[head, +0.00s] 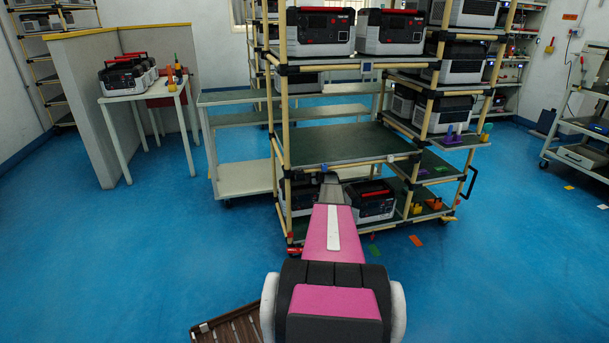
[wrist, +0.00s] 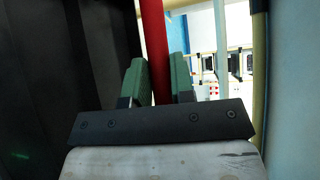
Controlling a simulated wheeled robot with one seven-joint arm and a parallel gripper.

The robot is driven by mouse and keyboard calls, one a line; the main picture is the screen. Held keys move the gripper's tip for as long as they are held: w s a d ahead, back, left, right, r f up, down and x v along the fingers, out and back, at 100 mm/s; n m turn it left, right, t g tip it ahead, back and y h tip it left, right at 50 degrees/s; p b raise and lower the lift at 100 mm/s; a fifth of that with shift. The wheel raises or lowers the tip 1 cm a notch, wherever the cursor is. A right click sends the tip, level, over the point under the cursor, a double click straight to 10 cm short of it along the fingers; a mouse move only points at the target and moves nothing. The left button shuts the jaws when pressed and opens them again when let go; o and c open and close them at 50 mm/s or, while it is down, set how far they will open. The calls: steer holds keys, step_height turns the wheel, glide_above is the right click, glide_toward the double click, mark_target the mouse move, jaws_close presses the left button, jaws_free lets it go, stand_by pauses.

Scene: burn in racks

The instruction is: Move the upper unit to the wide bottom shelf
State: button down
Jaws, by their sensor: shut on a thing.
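My gripper (wrist: 160,85) has green fingers on both sides of a red bar-shaped handle (wrist: 154,45) and is shut on it. In the head view my arm reaches into the rack's bottom level, and the gripper is hidden. A grey-black unit (head: 299,197) there is partly covered by the arm; it seems to be the held one, but its contact with the shelf cannot be told. A second unit (head: 370,203) with a red handle stands to its right. Two units, left (head: 318,35) and right (head: 390,32), stand on the upper shelf. The green middle shelf (head: 345,143) is empty.
Rack posts (head: 281,130) stand close to the arm. A side rack (head: 440,110) at the right holds more units and coloured pieces. A white table (head: 128,92) with units is at the left.

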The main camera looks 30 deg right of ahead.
steer(key=s+f, duration=0.3)
steer(key=s, duration=0.9)
steer(key=shift+s+a, duration=0.25)
steer(key=shift+s, duration=0.15)
stand_by(0.3)
steer(key=c, duration=1)
jaws_free()
steer(key=shift+f, duration=0.2)
steer(key=v, duration=1.2)
